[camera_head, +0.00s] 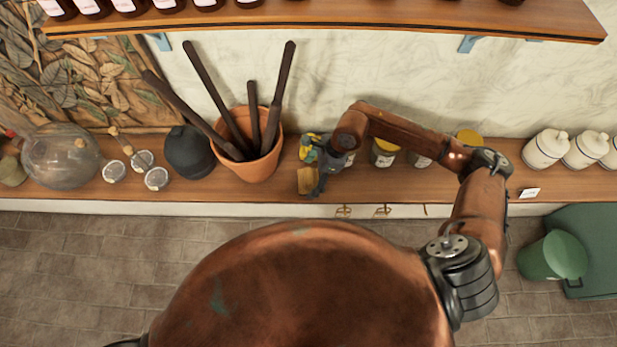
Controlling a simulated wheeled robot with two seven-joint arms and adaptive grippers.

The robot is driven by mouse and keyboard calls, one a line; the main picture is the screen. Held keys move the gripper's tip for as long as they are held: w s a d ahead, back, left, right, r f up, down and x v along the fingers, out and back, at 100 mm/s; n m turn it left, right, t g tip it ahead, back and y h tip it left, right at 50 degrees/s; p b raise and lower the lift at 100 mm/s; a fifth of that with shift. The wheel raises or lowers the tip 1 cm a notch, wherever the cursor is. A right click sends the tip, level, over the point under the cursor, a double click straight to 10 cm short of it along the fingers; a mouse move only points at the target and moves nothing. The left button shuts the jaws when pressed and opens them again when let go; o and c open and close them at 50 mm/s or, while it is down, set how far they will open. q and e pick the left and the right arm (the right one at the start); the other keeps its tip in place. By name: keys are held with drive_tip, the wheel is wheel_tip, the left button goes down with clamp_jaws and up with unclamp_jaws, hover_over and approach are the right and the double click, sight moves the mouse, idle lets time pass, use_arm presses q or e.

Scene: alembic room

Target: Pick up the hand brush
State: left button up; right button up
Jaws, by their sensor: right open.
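A small tan, wooden-looking block (306,180) lies near the front edge of the wooden counter, right of the terracotta pot; it may be the hand brush, but the gripper partly hides it. My right gripper (315,176) is open, reaching down over the counter right beside this block. I cannot tell whether its fingers touch the block. My left gripper is not in view.
A terracotta pot (240,172) holds several long dark handles. Left of it are a dark round vessel (188,152), tea strainers and a glass globe (60,155). Jars (384,152) and white canisters (546,149) stand to the right. A shelf (330,17) with bottles overhangs the counter.

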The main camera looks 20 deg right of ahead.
drive_tip(key=shift+x, duration=0.9)
drive_tip(key=shift+s+f, duration=0.1)
drive_tip(key=shift+f, duration=0.05)
drive_tip(key=c, duration=1.3)
drive_tip(key=shift+r+b, duration=0.4)
drive_tip(key=shift+r, duration=0.2)
drive_tip(key=s+r+b, duration=0.1)
drive_tip(key=r, duration=0.1)
drive_tip(key=s+d+r+b, duration=0.1)
drive_tip(key=r, duration=0.1)
drive_tip(key=s+d+r, duration=0.1)
drive_tip(key=r, duration=0.1)
drive_tip(key=shift+s+d+r+b, duration=0.1)
drive_tip(key=shift+s+r+b, duration=0.15)
drive_tip(key=shift+b, duration=0.15)
drive_tip(key=s+d+r+b, duration=0.3)
drive_tip(key=s+d+r, duration=0.1)
drive_tip(key=s, duration=0.4)
drive_tip(key=shift+s+d+r, duration=0.25)
drive_tip(key=shift+s+r, duration=0.15)
drive_tip(key=shift+r, duration=0.25)
